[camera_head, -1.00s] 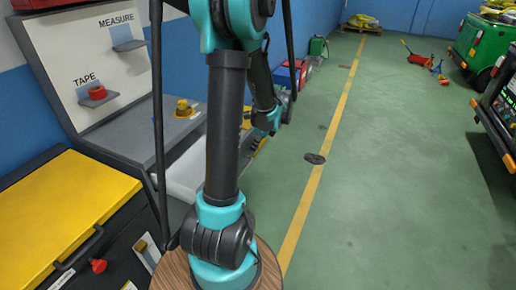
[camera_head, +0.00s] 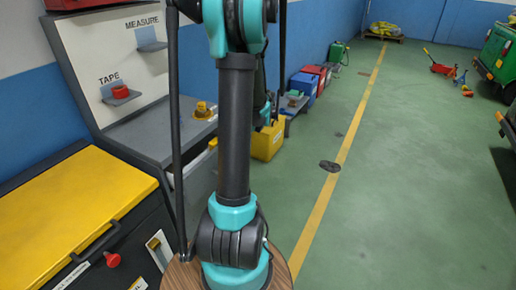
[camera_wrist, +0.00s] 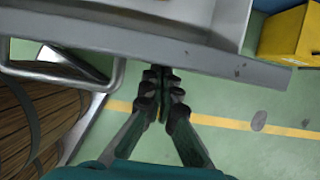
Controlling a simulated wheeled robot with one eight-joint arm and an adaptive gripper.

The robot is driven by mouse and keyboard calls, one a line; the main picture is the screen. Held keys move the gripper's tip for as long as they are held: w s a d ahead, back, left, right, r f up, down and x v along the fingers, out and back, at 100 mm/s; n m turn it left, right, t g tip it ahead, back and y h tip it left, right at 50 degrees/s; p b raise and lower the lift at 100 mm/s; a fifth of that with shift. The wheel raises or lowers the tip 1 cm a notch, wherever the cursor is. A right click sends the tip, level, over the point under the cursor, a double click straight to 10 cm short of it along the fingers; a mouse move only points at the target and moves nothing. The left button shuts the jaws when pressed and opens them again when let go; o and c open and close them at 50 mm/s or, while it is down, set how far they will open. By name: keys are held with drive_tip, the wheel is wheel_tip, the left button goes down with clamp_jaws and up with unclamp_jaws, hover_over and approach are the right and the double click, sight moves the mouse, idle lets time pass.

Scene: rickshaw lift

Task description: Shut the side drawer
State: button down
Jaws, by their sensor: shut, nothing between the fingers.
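The side drawer (camera_wrist: 150,43) shows in the wrist view as a grey panel across the top, with a pale inside behind it. It stands out over the green floor. A metal bar handle (camera_wrist: 75,75) shows at its left. My gripper (camera_wrist: 163,72) is shut and empty, its fingertips close against or just under the panel's edge; I cannot tell if they touch. In the head view, a grey part of the bench side (camera_head: 200,185) shows beside my arm. My gripper is mostly hidden behind my arm there.
A grey workbench with a tool board (camera_head: 110,60) stands at the left, beside a yellow-lidded black cabinet (camera_head: 75,210). A yellow box (camera_head: 267,140) stands on the floor past the bench, and shows at upper right in the wrist view.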

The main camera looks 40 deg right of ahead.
drive_tip(key=w+a, duration=0.1)
drive_tip(key=w, duration=0.2)
drive_tip(key=w+a, duration=0.1)
drive_tip(key=w, duration=0.2)
drive_tip(key=w+a, duration=0.1)
drive_tip(key=w, duration=0.2)
drive_tip(key=shift+w+a, duration=0.15)
drive_tip(key=shift+a, duration=0.25)
drive_tip(key=shift+w, duration=0.1)
